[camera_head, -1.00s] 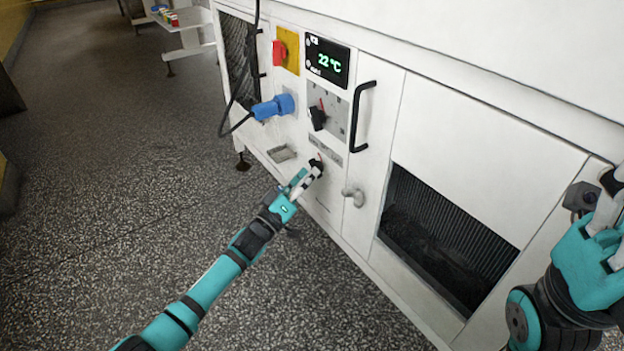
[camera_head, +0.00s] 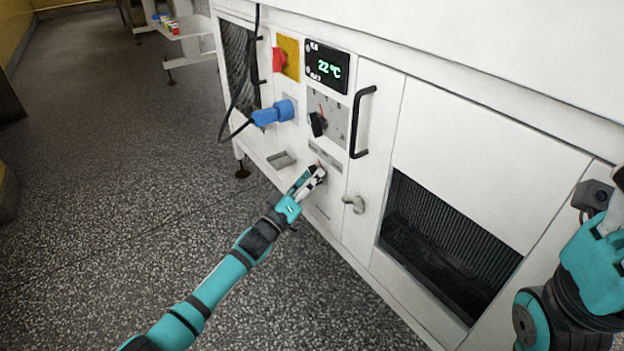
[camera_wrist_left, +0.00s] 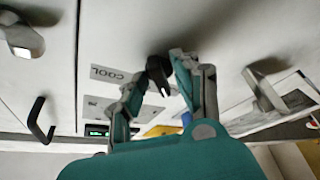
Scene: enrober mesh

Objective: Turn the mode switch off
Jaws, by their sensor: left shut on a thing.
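The mode switch is a small black knob on the white machine's front, low under the label strip (camera_head: 324,154). In the head view my left gripper (camera_head: 318,173) covers most of it. In the left wrist view the black knob (camera_wrist_left: 157,70) sits between the two fingertips of my left gripper (camera_wrist_left: 153,80), beside a label with the word COOL (camera_wrist_left: 112,76). My left gripper is shut on the knob. The knob's exact setting is hard to read. My right gripper (camera_head: 610,218) is at the right edge, partly cut off and away from the switch.
Above the switch are a larger black dial (camera_head: 317,124), a display (camera_head: 327,67) reading 22 °C and a red switch on a yellow plate (camera_head: 291,46). A blue plug (camera_head: 274,112) with a black cable sticks out at left. A black handle (camera_head: 361,122) and grey latch (camera_head: 354,203) protrude at right.

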